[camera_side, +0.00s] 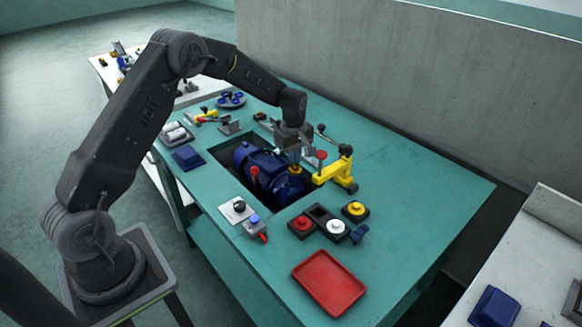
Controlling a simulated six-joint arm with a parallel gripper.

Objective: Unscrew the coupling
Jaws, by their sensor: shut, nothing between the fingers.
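A blue pump or motor body (260,163) sits in a rectangular recess in the green bench top. My gripper (294,160) points down over the right end of this blue body, its fingers shut with nothing between them. A small brass-coloured part (296,171) shows just below the fingertips; it may be the coupling, but it is too small to tell. I cannot tell whether the fingers touch it. The gripper and wrist hide part of the blue body's far side.
A yellow clamp-like fixture (336,170) stands close right of the gripper. Button blocks (335,227) and an empty red tray (329,283) lie in front. The bench's right side (425,190) is clear.

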